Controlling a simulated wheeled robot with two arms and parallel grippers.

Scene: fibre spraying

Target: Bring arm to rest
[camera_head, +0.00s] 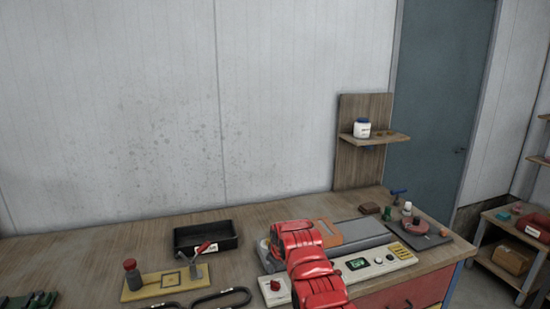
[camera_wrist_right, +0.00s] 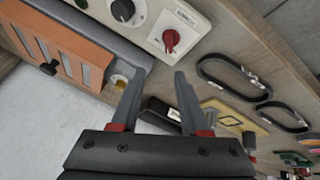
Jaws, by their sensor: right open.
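My right arm (camera_head: 310,265) is red and reaches over the front left part of a grey and white machine (camera_head: 375,265) on the workbench in the head view. It hides that part of the machine. In the right wrist view my right gripper (camera_wrist_right: 159,75) has its two grey fingers apart, with nothing between them. The machine's red knob (camera_wrist_right: 171,39) and orange guard (camera_wrist_right: 50,45) show beyond the fingers, to the upper part and left. My left gripper is in neither view.
A black tray (camera_head: 184,238), a yellow board (camera_head: 135,291) with a red-topped piece, and black loops (camera_head: 222,297) lie left of the arm. A shelf (camera_head: 385,139) holds a white jar (camera_head: 362,128). Small items stand at the bench's right end. Bare wood (camera_head: 75,265) lies at left.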

